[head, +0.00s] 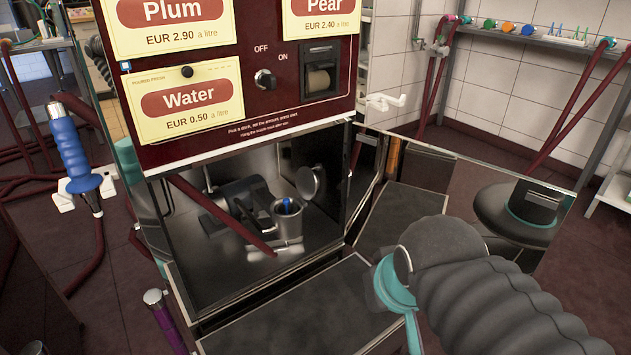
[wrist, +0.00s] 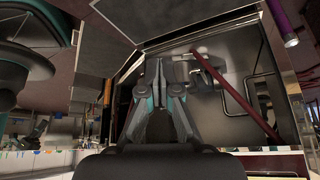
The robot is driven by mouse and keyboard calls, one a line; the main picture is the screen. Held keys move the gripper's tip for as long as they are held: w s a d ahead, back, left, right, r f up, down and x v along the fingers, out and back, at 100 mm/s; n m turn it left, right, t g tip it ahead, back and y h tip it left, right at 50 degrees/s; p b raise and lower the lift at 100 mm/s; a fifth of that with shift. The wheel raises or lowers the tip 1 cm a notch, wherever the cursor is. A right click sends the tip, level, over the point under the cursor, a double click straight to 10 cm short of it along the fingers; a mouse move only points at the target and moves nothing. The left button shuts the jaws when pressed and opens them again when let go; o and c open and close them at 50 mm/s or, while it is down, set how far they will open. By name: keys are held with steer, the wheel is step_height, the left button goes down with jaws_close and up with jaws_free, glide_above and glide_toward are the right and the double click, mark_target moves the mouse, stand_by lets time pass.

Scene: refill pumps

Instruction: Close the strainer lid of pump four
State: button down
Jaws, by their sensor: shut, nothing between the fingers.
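The strainer (head: 289,222) is a metal pot inside the open lower compartment, in front of a dark pump body (head: 245,198). Its round lid (head: 311,182) stands up, open, at the pot's right rear. Something blue shows in the pot's mouth. No pump number is legible. My gripper (wrist: 158,64) is shut and empty in the wrist view, pointing towards the compartment. Pump parts (wrist: 190,68) show just beyond its fingertips, but I cannot make out the lid there. In the head view my arm is at the right, outside the compartment, and the fingers are not clear.
A dark red hose (head: 222,213) slants across the compartment front and also shows in the wrist view (wrist: 235,95). A mirror-like door (head: 455,180) stands open at the right. A dark flat panel (head: 300,310) lies before the opening. A purple nozzle (head: 168,318) is at lower left.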

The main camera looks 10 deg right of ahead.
steer(key=w+d+f+m+t+h+b, duration=0.15)
steer(key=w+d+f+m, duration=0.3)
steer(key=w+f, duration=0.75)
steer(key=w+d+f+m+b, duration=0.4)
steer(key=w+f, duration=0.4)
steer(key=w, duration=0.8)
steer(key=w+r+m+t+y, duration=0.15)
steer(key=w+m+t, duration=0.3)
steer(key=w, duration=0.45)
steer(key=w+a+r+m+t+y, duration=0.1)
steer(key=w+a+r+m+t, duration=0.15)
steer(key=r, duration=0.25)
steer(key=w+a+r+m+t+y, duration=0.1)
steer(key=r+m+t, duration=0.25)
steer(key=r, duration=0.25)
steer(key=w+f, duration=0.1)
steer(key=w, duration=0.9)
steer(key=shift+a+g, duration=0.4)
steer(key=shift+a, duration=0.05)
